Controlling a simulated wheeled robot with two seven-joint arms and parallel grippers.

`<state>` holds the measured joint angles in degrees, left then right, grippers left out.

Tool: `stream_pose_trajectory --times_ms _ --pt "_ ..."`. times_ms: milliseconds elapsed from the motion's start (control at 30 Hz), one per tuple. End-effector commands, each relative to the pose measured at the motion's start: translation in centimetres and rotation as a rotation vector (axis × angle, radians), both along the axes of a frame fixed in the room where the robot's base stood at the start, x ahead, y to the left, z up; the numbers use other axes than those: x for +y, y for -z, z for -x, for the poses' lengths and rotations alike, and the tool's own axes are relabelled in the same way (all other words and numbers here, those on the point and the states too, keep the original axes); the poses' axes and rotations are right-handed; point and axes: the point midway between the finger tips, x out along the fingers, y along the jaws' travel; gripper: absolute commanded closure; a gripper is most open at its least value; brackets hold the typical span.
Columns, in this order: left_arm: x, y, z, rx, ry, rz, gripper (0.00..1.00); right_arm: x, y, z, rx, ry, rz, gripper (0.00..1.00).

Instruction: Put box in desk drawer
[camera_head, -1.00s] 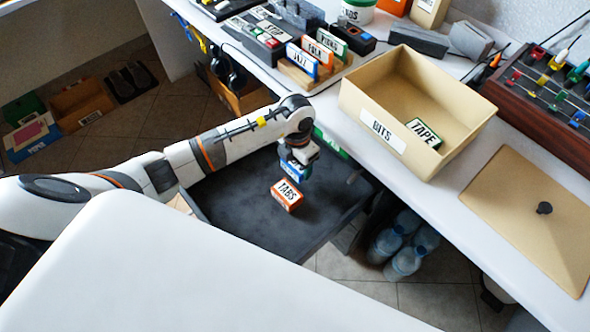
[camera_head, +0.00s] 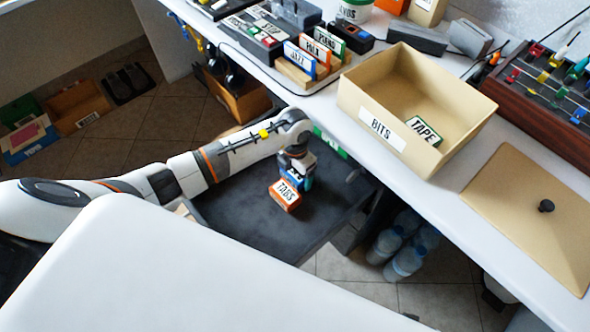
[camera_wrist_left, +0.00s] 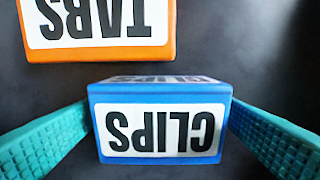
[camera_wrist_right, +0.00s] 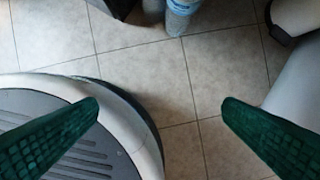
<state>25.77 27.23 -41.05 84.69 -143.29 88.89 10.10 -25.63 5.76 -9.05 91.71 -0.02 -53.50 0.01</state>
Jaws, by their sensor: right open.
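The desk drawer (camera_head: 243,208) is pulled out below the desk, with a dark interior. My left gripper (camera_head: 299,168) is inside its outline, pointing down, shut on a blue box (camera_head: 295,178) labelled CLIPS. In the left wrist view the CLIPS box (camera_wrist_left: 160,130) sits between the two teal fingers, which meet its sides. An orange box (camera_head: 285,195) labelled TABS lies in the drawer, close beside the CLIPS box. I cannot tell whether the CLIPS box touches the drawer floor. My right gripper (camera_wrist_right: 160,103) is open and empty above the tiled floor.
On the desk (camera_head: 335,108) stands a beige BITS bin (camera_head: 370,122) with a green TAPE box (camera_head: 424,130) inside. Its lid (camera_head: 525,215) lies to the right. Several labelled boxes stand in a rack at the back. Bottles (camera_head: 403,262) stand under the desk. The drawer's left part is clear.

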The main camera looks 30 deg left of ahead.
Motion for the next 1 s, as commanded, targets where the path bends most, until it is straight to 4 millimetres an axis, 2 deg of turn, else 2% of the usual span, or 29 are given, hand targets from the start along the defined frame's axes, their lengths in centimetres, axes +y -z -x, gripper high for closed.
stream_pose_trajectory --times_ms 367,433,800,1000 --pt "0.0 -0.2 0.0 0.000 0.000 0.000 0.10 0.0 0.0 0.1 0.000 0.000 0.000 0.10" --pt "0.0 -0.7 0.0 -0.001 0.000 -0.001 0.10 -0.2 0.7 0.5 0.011 -0.001 0.002 0.10" --pt "0.1 -8.7 -0.1 -0.004 0.000 0.000 0.10 -0.5 4.4 3.3 0.037 -0.007 0.005 0.10" --pt "0.1 -11.5 0.0 -0.001 0.000 -0.001 0.10 -0.6 5.4 4.2 0.042 -0.009 0.006 0.10"
